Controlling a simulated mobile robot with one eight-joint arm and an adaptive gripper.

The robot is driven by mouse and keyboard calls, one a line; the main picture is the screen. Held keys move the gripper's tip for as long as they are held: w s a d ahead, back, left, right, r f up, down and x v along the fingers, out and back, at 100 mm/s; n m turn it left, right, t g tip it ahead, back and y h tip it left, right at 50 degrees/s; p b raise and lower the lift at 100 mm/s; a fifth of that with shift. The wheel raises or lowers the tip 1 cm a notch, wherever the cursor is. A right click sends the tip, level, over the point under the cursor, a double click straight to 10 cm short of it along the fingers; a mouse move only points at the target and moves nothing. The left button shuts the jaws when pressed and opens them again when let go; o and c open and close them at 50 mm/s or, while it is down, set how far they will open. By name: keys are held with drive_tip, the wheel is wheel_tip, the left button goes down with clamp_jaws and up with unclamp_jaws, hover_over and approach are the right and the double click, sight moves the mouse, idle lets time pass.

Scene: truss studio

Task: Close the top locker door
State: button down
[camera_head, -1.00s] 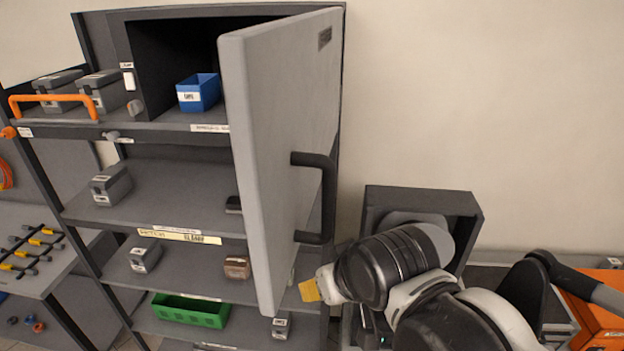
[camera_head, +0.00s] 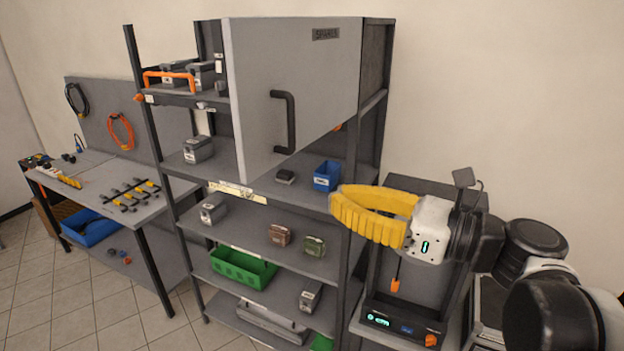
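The grey top locker door (camera_head: 310,85) is at the upper middle of the head view. It stands ajar, swung out from the locker's right side, and it hides most of the locker's inside. A black handle (camera_head: 284,122) is on its outer face. My gripper (camera_head: 338,212) is to the right of and below the door, in front of the rack's right post. Its yellow fingers point left and touch neither door nor handle.
The shelves below hold a blue bin (camera_head: 327,176), a green crate (camera_head: 243,266) and several small boxes. A workbench (camera_head: 128,190) stands left. A dark machine (camera_head: 405,310) stands under my gripper. Floor (camera_head: 60,310) is clear at lower left.

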drive_tip(key=p+x, duration=0.2)
drive_tip(key=x, duration=1.1)
drive_tip(key=shift+w+a, duration=0.25)
drive_tip(key=shift+w, duration=0.1)
drive_tip(key=shift+w+a+f, duration=0.1)
drive_tip(key=shift+a, duration=0.05)
